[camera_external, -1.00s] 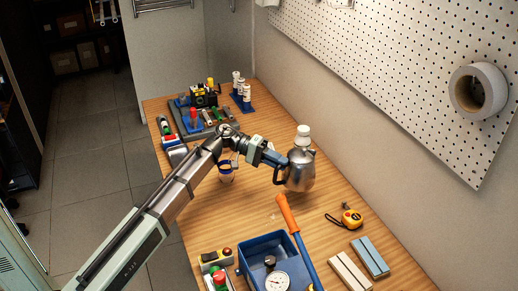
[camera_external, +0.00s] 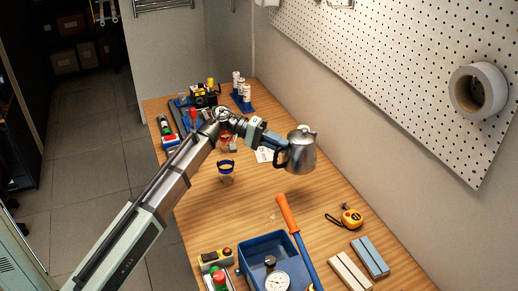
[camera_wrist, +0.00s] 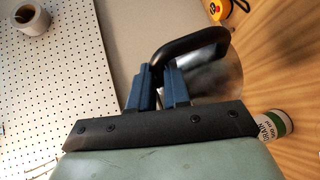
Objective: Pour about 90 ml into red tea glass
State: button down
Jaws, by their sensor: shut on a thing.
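A shiny metal pot (camera_external: 299,151) with a dark handle is held off the table, roughly upright. My gripper (camera_external: 277,145) is shut on its handle, which also shows between the fingers in the wrist view (camera_wrist: 192,42). A small clear glass with a blue rim (camera_external: 226,174) stands on the table, below and left of the pot in the picture. A reddish glass-like thing (camera_external: 226,139) shows behind my wrist, partly hidden; it may be the red tea glass. The liquid inside the pot cannot be seen.
A white bottle with a green label (camera_wrist: 272,125) stands near the pot. A blue bin (camera_external: 250,249), an orange-handled tool (camera_external: 289,215) and a tape measure (camera_external: 351,218) lie nearer.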

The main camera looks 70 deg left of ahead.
jog(key=s+a+n+t+y, duration=0.4)
jog(key=s+a+n+y, duration=0.7)
jog(key=s+a+y, duration=0.5)
jog(key=shift+h, duration=0.6)
jog(key=shift+s+d+f, duration=0.15)
jog(key=shift+d+f, duration=0.25)
jog(key=shift+f, duration=0.45)
jog(key=shift+s+d+f, duration=0.15)
jog(key=shift+d+f, duration=0.25)
jog(key=shift+f, duration=0.45)
jog(key=shift+s+d+f, duration=0.15)
jog(key=shift+d+f, duration=0.25)
jog(key=shift+f, duration=0.45)
